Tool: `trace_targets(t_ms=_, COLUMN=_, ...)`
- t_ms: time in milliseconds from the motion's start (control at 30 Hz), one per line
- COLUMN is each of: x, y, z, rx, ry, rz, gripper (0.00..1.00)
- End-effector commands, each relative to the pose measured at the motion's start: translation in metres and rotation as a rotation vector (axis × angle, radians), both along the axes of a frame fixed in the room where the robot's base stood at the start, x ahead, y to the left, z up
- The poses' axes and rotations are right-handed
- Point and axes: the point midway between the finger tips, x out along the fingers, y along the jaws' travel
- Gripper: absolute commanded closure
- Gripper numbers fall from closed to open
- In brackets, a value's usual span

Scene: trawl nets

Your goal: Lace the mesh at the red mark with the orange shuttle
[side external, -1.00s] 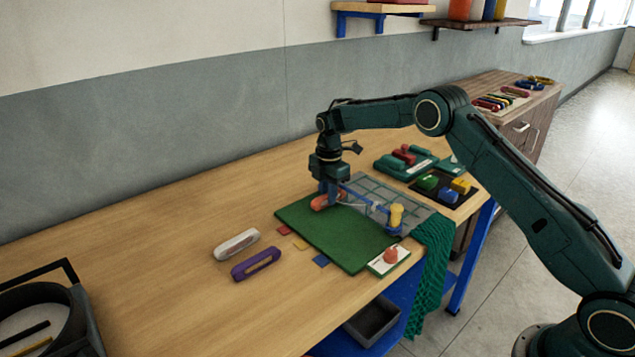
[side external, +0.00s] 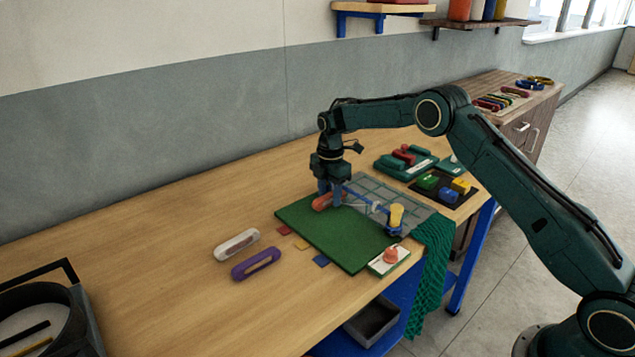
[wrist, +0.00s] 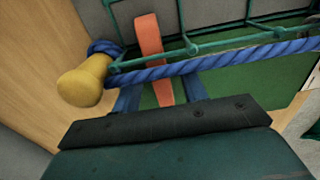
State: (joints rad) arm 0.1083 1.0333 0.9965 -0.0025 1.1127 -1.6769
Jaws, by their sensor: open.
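The orange shuttle (side external: 321,203) is at the far edge of the green mat, by the mesh (side external: 372,190). My gripper (side external: 330,192) is low over it. In the wrist view the shuttle (wrist: 148,36) runs between the two spread blue fingers of my gripper (wrist: 160,94). It passes under the blue rope (wrist: 215,60) and the green mesh cords (wrist: 190,44). The fingers stand apart on either side of it. I cannot make out a red mark on the mesh; a red swatch (side external: 284,230) lies at the mat's left edge.
A yellow post (side external: 396,214) with blue rope stands right of my gripper. White (side external: 237,245) and purple (side external: 256,264) shuttles lie left of the green mat (side external: 345,243). A card with a red knob (side external: 390,255) sits at the front right. The table's left is mostly clear.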

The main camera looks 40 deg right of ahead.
Motion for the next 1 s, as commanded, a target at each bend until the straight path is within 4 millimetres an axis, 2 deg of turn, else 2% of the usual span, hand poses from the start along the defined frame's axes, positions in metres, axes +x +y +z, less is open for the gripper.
trace_targets(t_ms=267, x=0.001, y=0.0, z=0.019, rx=0.0, ry=-0.004, rz=0.0, gripper=0.57)
trace_targets(t_ms=800, x=0.001, y=0.0, z=0.105, rx=0.0, ry=-0.004, rz=0.0, gripper=0.57)
trace_targets(t_ms=1000, x=0.001, y=0.0, z=0.128, rx=0.0, ry=-0.003, rz=0.0, gripper=0.57)
